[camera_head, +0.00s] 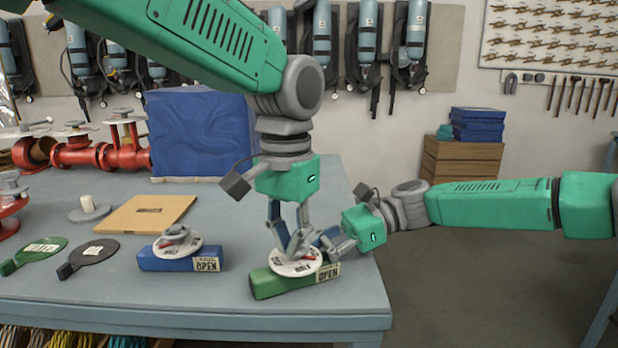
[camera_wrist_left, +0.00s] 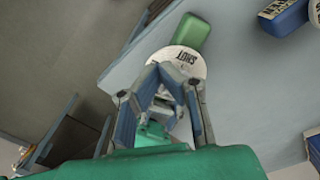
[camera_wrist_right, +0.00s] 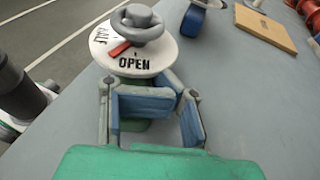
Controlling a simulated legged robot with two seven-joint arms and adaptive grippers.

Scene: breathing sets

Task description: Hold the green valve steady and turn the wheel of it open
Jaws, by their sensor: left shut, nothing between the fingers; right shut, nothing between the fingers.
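The green valve (camera_head: 292,281) lies near the table's front edge, with a white dial (camera_head: 296,266) on top and an OPEN label on its front. In the right wrist view its grey wheel (camera_wrist_right: 136,22) sits above the dial, and a red pointer (camera_wrist_right: 119,48) lies between HALF and OPEN. My left gripper (camera_head: 294,246) comes from above, shut and empty, its tips close over the dial and hiding the wheel in the head view. My right gripper (camera_head: 325,248) is shut and empty at the valve's right side, tips close to it; contact is unclear.
A blue valve (camera_head: 180,259) with a similar dial stands to the left. The table's right edge is close by.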

